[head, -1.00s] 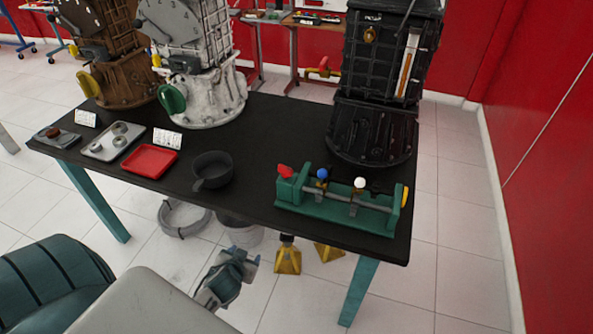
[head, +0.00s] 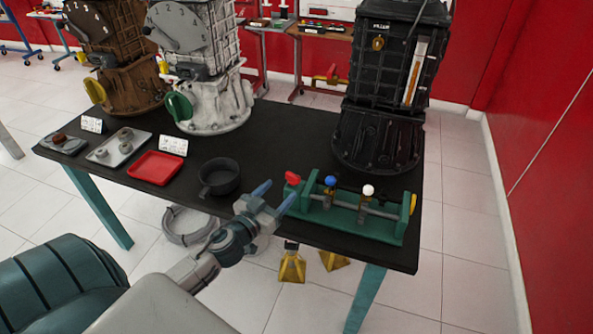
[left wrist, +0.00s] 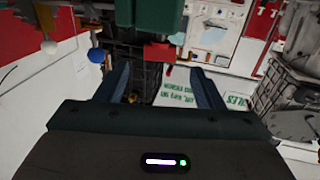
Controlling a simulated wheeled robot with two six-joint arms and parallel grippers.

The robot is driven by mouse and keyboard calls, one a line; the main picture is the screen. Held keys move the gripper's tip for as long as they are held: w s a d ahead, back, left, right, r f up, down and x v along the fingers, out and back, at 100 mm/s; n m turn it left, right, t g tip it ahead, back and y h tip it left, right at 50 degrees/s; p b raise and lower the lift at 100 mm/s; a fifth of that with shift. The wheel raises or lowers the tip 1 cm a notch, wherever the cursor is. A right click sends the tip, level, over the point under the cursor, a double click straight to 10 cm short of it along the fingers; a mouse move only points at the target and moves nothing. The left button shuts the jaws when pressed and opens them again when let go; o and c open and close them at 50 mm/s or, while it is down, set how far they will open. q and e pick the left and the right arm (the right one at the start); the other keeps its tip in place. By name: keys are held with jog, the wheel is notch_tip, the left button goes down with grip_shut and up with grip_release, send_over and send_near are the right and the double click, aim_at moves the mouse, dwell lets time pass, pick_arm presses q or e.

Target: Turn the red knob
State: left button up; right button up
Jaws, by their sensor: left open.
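The red knob (head: 292,178) is at the left end of the green fixture (head: 350,222) on the black table. A blue knob (head: 330,181) and a white knob (head: 368,190) stand to its right along the same fixture. My left gripper (head: 275,196) is open and empty at the table's front edge, just left of the red knob, with its fingers pointing toward it. In the left wrist view the red knob (left wrist: 160,52) shows beyond and between the open fingers (left wrist: 160,78), below the green block (left wrist: 165,15). My right gripper is not in view.
A dark pan (head: 219,177), a red tray (head: 155,168) and a grey tray (head: 117,149) lie left of the gripper. Black (head: 375,142), white (head: 208,98) and brown (head: 125,85) engine units stand along the back. Some bare tabletop lies behind the fixture.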

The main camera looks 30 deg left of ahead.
aim_at(291, 178)
pick_arm(q)
jog(key=w+p, duration=0.5)
jog(key=w, duration=0.3)
jog(key=shift+r, duration=0.15)
jog(key=shift+w+d, duration=0.1)
jog(key=shift+w, duration=0.6)
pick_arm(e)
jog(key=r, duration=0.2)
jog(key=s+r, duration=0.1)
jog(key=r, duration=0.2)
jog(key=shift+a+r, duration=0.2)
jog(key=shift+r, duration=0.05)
pick_arm(q)
jog(key=shift+c, duration=0.2)
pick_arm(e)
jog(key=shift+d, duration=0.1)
pick_arm(q)
jog(key=c, duration=0.9)
jog(key=shift+c, duration=0.2)
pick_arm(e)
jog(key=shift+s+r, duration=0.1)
